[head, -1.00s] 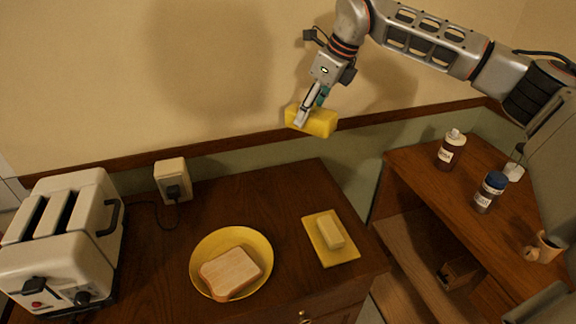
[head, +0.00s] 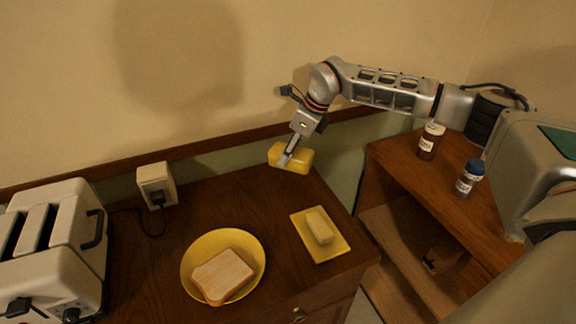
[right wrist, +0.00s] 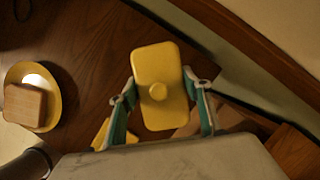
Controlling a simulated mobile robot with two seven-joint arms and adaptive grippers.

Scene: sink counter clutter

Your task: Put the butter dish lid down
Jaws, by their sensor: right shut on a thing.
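The yellow butter dish lid (head: 298,157) is in my right gripper (head: 288,158), near the back edge of the dark wooden counter. In the right wrist view the lid (right wrist: 157,75) shows its knob between the two fingers of my gripper (right wrist: 160,95). I cannot tell for sure whether the lid touches the counter. The yellow butter dish base (head: 334,249) lies on the counter in front of the lid, with a block of butter (head: 319,226) on it. My left gripper is not in view.
A yellow plate (head: 190,275) with a slice of bread (head: 222,275) sits left of the butter dish. A toaster (head: 60,235) stands at far left, by a wall outlet (head: 157,184). Two bottles, one white-capped (head: 430,142) and one blue-capped (head: 469,178), stand on the right cabinet.

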